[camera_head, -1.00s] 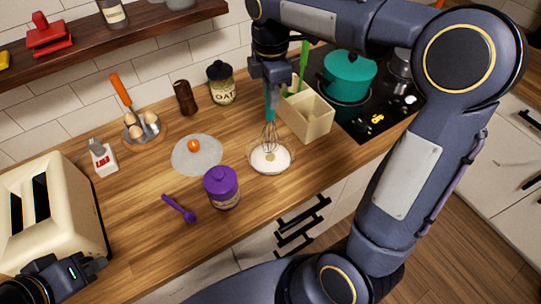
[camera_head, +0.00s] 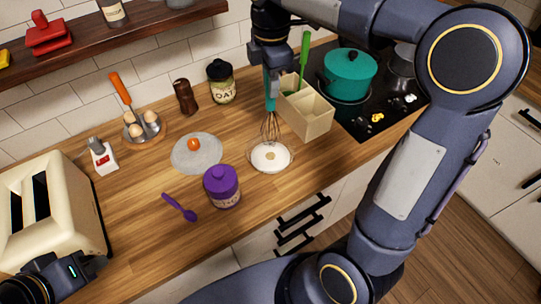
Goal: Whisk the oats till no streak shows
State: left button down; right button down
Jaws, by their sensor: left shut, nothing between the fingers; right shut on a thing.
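A clear bowl (camera_head: 253,164) stands on the wooden counter with white contents and a small tan patch (camera_head: 270,156) in the middle. My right gripper (camera_head: 270,72) is shut on the teal handle of a whisk (camera_head: 270,99), held upright over the bowl. The whisk's wires reach down to the bowl; whether they touch the contents I cannot tell. A jar labelled OAT (camera_head: 221,82) with a black lid stands at the back. My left gripper (camera_head: 92,266) is shut and empty at the lower left, by the toaster.
A cream utensil box (camera_head: 309,119) stands right of the whisk, close to the hob with a teal pot (camera_head: 349,73). A purple jar (camera_head: 222,187), purple spoon (camera_head: 180,208), glass lid (camera_head: 196,153), egg pan (camera_head: 143,127) and toaster (camera_head: 50,210) stand to the left.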

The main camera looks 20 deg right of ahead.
jog(key=shift+r, duration=2.55)
jog(key=shift+f, duration=0.1)
